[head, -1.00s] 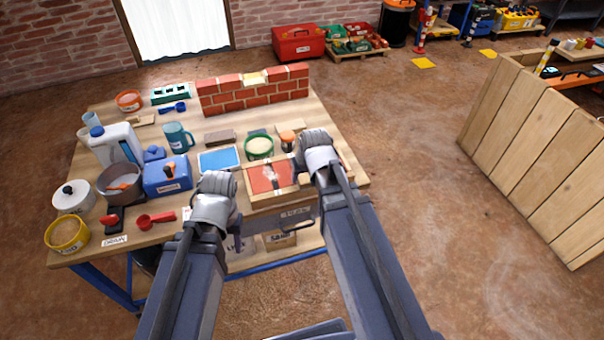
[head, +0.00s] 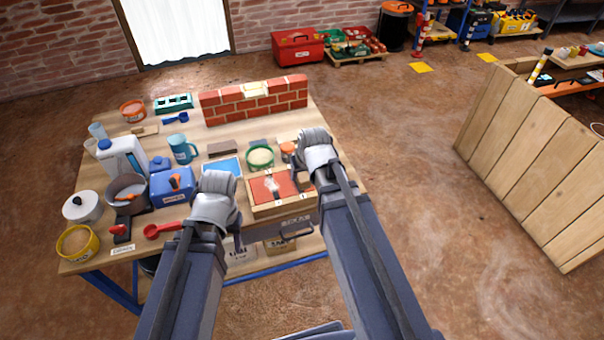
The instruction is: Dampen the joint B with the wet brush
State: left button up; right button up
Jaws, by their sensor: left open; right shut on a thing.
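A small red brick wall (head: 230,107) stands at the back of the wooden table, with a pale notch (head: 256,90) in its top course. I cannot make out any letter marking joint B. My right gripper (head: 297,182) is shut at the right side of that box, well in front of the wall. The thing in its jaws is mostly hidden by the gripper, and I cannot tell whether it is the brush.
The wooden box (head: 268,208) has a red top with a pale mark. A green-rimmed bowl (head: 260,157), blue tray (head: 222,168), teal mug (head: 182,149), blue box (head: 170,187) and grey pot (head: 126,194) crowd the table. A plank partition (head: 525,160) stands at right; floor between is clear.

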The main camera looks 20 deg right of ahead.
jog(key=shift+r+p, duration=1.5)
jog(key=shift+r, duration=0.1)
jog(key=shift+f, duration=0.1)
